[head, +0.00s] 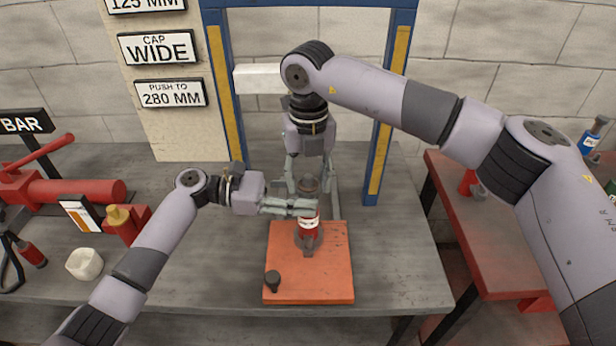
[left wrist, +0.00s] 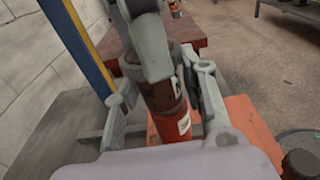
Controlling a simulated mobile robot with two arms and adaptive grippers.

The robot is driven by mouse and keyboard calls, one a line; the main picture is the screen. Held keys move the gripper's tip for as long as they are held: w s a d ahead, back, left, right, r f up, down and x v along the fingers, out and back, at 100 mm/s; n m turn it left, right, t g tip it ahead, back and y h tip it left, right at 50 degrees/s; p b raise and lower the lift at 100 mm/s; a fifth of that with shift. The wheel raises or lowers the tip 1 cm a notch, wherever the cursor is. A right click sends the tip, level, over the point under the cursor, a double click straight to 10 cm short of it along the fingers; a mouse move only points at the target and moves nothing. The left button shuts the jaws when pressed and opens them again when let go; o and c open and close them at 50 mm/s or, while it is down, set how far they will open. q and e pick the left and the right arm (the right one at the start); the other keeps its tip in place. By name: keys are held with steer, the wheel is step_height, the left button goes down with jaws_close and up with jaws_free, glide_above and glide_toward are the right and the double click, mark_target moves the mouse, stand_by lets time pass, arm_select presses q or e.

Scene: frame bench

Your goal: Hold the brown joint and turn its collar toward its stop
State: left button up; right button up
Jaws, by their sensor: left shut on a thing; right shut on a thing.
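The joint stands upright on an orange board (head: 335,265) on the bench. Its lower body (head: 308,229) is red with a white label, and its upper part, the collar (head: 308,184), is dark brown. In the left wrist view the brown part (left wrist: 162,94) sits above the red body (left wrist: 172,128). My left gripper (head: 304,208) comes in level from the left, its fingers shut around the joint below the collar. My right gripper (head: 307,176) points down from above, shut on the collar; its fingers partly hide the top. The collar's stop cannot be made out.
A blue and yellow frame (head: 231,110) stands behind with a white block (head: 258,78) across it. A black knob (head: 272,280) sits on the board's front left. Red tools (head: 60,192) and a white cup (head: 84,264) lie left. A red table (head: 490,240) stands right.

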steer(key=shift+d+n, duration=0.1)
steer(key=shift+n, duration=0.5)
steer(key=o, duration=1.2)
steer(key=shift+c, duration=0.2)
steer(key=shift+r, duration=0.1)
step_height(320, 180, up, 12)
